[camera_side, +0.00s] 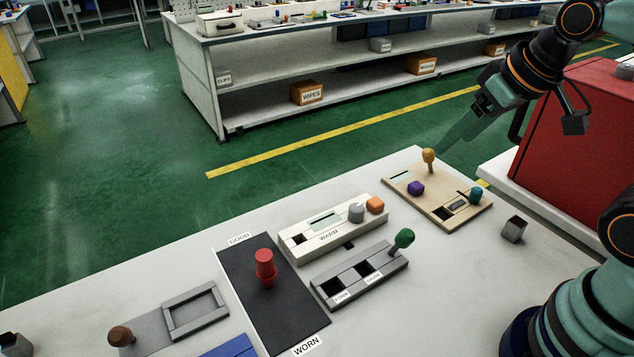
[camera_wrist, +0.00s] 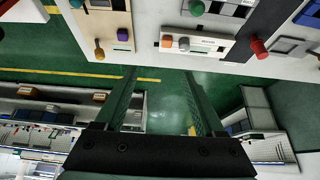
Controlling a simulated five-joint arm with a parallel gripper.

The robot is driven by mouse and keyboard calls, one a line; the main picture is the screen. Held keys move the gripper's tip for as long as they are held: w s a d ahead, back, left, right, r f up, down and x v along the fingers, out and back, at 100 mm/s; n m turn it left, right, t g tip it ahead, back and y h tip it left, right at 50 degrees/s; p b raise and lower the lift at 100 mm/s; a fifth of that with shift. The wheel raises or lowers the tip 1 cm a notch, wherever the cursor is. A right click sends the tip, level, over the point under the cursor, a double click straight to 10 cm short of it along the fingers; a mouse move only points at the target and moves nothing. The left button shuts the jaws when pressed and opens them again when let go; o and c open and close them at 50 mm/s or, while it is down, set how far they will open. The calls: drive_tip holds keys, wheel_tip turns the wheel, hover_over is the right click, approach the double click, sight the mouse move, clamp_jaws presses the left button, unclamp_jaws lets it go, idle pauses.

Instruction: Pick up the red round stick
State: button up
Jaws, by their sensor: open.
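The red round stick (camera_side: 265,268) stands on a dark mat (camera_side: 247,309) between the GOOD and WORN labels, in the lower middle of the side view. It has a wider top and looks upright. In the wrist view the red round stick (camera_wrist: 258,47) shows at the upper right, to the right of the fingers. My gripper (camera_side: 445,144) is high at the right in the side view, well apart from the stick. In the wrist view my gripper (camera_wrist: 160,72) has its two fingers spread, with nothing between them.
A tan board (camera_side: 455,217) with yellow, purple and teal pieces lies at the table's far right. A white WARM block (camera_side: 300,246) and a grey block (camera_side: 340,293) with a green knob sit beside the mat. A grey frame (camera_side: 195,310) lies left. A red box (camera_side: 585,135) stands right.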

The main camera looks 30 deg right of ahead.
drive_tip(key=w+a+r+n+g, duration=0.1)
drive_tip(key=w+a+r+n, duration=0.1)
drive_tip(key=w+a+n, duration=0.3)
drive_tip(key=n+g, duration=0.5)
drive_tip(key=n, duration=0.6)
hover_over(264, 255)
wheel_tip(264, 255, down, 10)
drive_tip(key=f, duration=0.6)
drive_tip(key=shift+d+f, duration=0.1)
drive_tip(key=shift+d, duration=0.2)
drive_tip(key=shift+a+f, duration=0.15)
drive_tip(key=shift+f, duration=1.25)
drive_tip(key=shift+a+f, duration=0.15)
drive_tip(key=shift+f, duration=1.2)
clamp_jaws()
